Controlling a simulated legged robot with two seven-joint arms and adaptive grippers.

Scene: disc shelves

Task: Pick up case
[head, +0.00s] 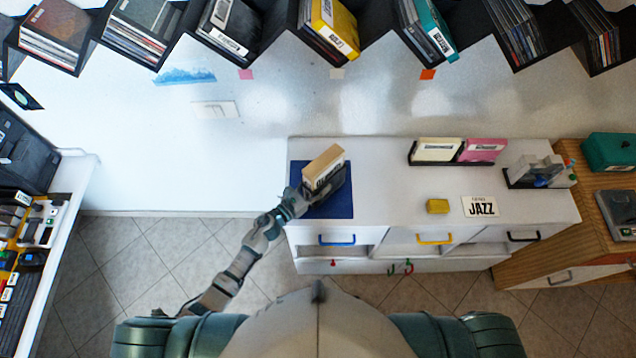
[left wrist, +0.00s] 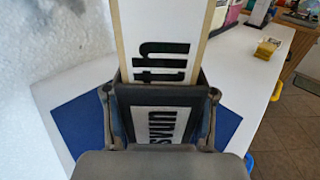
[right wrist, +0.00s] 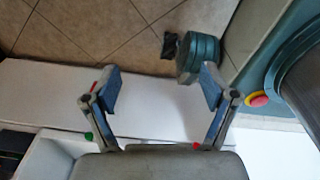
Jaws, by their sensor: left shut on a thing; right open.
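The case (head: 322,167) is cream with black lettering, its lower part in a black holder (head: 331,189) over the blue mat (head: 345,208) on the white cabinet. In the left wrist view the cream case (left wrist: 165,40) stands up from the black holder (left wrist: 129,97), which has a white label on its front. My left gripper (head: 304,196) is shut, its fingers on both sides of the black lower part. Whether the case touches the mat cannot be told. My right gripper (right wrist: 160,88) is open and empty in the right wrist view, outside the head view.
On the cabinet (head: 385,190) stand cream and pink cases (head: 438,150) in a black rack, a yellow block (head: 437,206), a JAZZ card (head: 480,206) and a black tray (head: 530,180). Zigzag shelves (head: 375,40) of discs hang above. Floor is free at left.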

